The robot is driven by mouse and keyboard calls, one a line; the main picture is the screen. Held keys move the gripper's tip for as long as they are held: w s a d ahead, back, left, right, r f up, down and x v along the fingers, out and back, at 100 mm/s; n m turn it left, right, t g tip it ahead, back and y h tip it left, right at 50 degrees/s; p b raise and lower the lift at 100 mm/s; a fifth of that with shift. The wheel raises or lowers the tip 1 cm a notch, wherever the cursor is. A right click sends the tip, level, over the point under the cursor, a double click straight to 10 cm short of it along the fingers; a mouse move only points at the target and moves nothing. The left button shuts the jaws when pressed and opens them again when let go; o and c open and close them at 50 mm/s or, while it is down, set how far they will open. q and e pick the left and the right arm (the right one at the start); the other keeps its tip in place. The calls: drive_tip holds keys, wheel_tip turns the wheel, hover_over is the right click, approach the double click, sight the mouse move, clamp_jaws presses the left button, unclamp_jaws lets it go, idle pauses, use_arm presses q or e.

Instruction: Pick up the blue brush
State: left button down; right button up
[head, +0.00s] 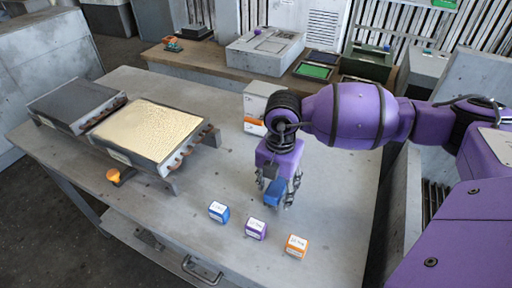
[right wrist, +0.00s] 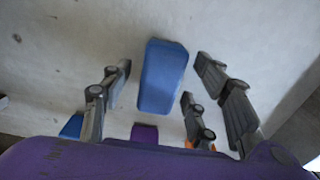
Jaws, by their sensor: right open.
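The blue brush (head: 273,192) is on the grey table, below my right gripper (head: 281,193), which partly hides it in the head view. In the right wrist view the brush (right wrist: 163,77) is a blue, rounded oblong between the spread finger pairs of my right gripper (right wrist: 165,92). The gripper is open and points down; I see clear gaps on both sides of the brush. Bristles cannot be made out. My left gripper is not in view.
Blue (head: 219,211), purple (head: 256,229) and orange (head: 297,246) labelled blocks stand near the table's (head: 190,240) front edge. A coil unit with a cream face (head: 145,130) lies to the left, with an orange knob-like thing (head: 122,175) beside it. White boxes (head: 257,103) stand behind the gripper.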

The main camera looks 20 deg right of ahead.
drive_tip(key=shift+f, duration=0.4)
drive_tip(key=shift+c, duration=0.5)
clamp_jaws()
drive_tip(key=shift+r, duration=0.2)
